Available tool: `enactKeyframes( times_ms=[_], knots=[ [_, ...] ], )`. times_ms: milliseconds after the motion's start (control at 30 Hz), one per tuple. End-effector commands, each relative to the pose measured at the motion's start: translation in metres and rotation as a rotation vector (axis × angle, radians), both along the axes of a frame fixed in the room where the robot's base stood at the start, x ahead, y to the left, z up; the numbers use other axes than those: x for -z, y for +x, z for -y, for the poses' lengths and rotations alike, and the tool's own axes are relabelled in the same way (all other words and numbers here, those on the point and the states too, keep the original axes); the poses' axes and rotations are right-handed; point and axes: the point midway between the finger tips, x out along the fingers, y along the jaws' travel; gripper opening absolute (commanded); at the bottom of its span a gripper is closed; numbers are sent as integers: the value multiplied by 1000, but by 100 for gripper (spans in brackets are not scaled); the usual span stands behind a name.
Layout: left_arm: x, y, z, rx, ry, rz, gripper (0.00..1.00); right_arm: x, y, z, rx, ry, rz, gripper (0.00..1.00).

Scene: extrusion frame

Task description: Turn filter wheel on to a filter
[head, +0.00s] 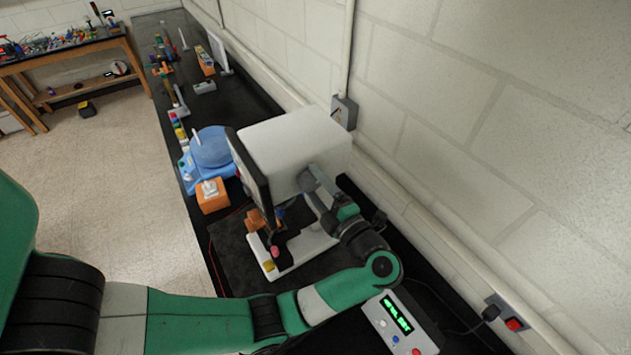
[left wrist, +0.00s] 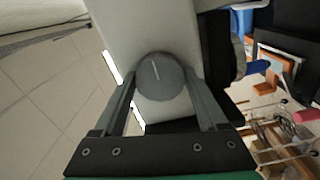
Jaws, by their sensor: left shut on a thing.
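The filter wheel shows in the left wrist view as a round grey knob (left wrist: 160,78) with a short pale mark line on its face. It sits on the side of a white box-shaped instrument (head: 295,140), which also fills the middle of the left wrist view (left wrist: 125,30). My left gripper (head: 314,184) reaches the instrument's near side. In the left wrist view my left gripper (left wrist: 160,82) has one finger on each side of the knob and is shut on it. In the head view the fingers largely hide the knob. My right gripper is not in view. No filter can be made out.
A small box with a green display (head: 396,318) stands on the black bench near my forearm. The wall runs close along the right.

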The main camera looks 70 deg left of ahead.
Motion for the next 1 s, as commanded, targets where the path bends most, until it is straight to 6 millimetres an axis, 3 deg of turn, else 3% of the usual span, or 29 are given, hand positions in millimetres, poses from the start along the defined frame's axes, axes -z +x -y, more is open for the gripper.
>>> enactKeyframes(
  times_ms=[400, 433, 533, 833, 1000],
  knots=[
    [0, 0, 0, 0, 0, -5, 19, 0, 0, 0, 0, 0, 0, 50],
    [0, 0, 0, 0, 0, -5, 80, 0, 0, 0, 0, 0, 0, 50],
    [0, 0, 0, 0, 0, -5, 98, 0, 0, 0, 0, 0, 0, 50],
    [1, 1, 3, 1, 0, -5, 100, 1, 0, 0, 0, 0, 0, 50],
    [3, 6, 27, 4, 0, -3, 100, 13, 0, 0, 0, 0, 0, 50]
  ],
)
